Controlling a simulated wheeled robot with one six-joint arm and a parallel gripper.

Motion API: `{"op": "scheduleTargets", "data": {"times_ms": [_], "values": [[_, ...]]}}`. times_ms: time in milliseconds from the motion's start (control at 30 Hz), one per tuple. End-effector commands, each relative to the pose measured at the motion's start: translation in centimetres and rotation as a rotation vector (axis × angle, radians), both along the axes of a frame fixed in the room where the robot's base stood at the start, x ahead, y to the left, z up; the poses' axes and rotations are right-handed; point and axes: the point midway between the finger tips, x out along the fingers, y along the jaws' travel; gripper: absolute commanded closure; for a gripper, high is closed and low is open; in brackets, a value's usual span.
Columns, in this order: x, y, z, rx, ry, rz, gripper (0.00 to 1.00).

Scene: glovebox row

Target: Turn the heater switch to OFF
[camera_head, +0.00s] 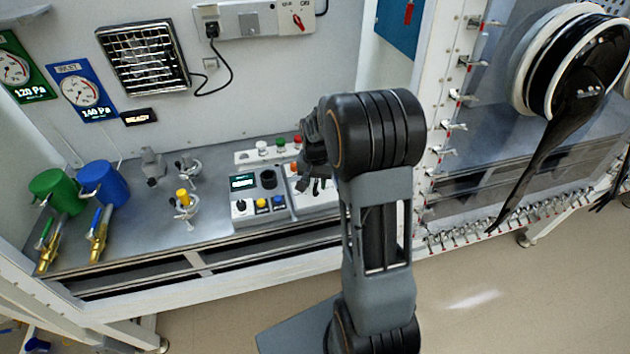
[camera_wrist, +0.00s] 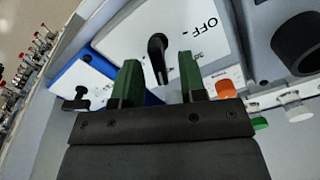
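In the wrist view a white panel carries a black pointer knob (camera_wrist: 157,46) and a printed OFF mark (camera_wrist: 203,27) to its upper right. The knob's long axis runs roughly up and down in the picture, not in line with the OFF mark. No name reading "heater" can be read on this panel. My gripper (camera_wrist: 160,64) has two green fingers standing apart, one on each side of the knob in the picture. I see no contact; the remaining depth is hard to tell. In the head view my gripper (camera_head: 312,142) is over the bench controls, its fingertips mostly hidden by the arm.
A blue-edged box with a small black knob (camera_wrist: 77,97) sits left of the panel. An orange button (camera_wrist: 225,88), a white knob (camera_wrist: 297,108) and a black round socket (camera_wrist: 297,45) lie to the right. Blue (camera_head: 103,183) and green (camera_head: 55,190) cups stand on the left bench.

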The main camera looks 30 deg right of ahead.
Motion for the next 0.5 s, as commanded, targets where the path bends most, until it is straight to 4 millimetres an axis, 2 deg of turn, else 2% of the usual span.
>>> {"op": "scheduleTargets", "data": {"times_ms": [333, 500], "values": [[-0.01, -0.02, -0.25, 0.0, 0.0, 0.0, 0.62], [-0.02, -0.02, -0.24, 0.0, 0.0, 0.0, 0.78]]}}
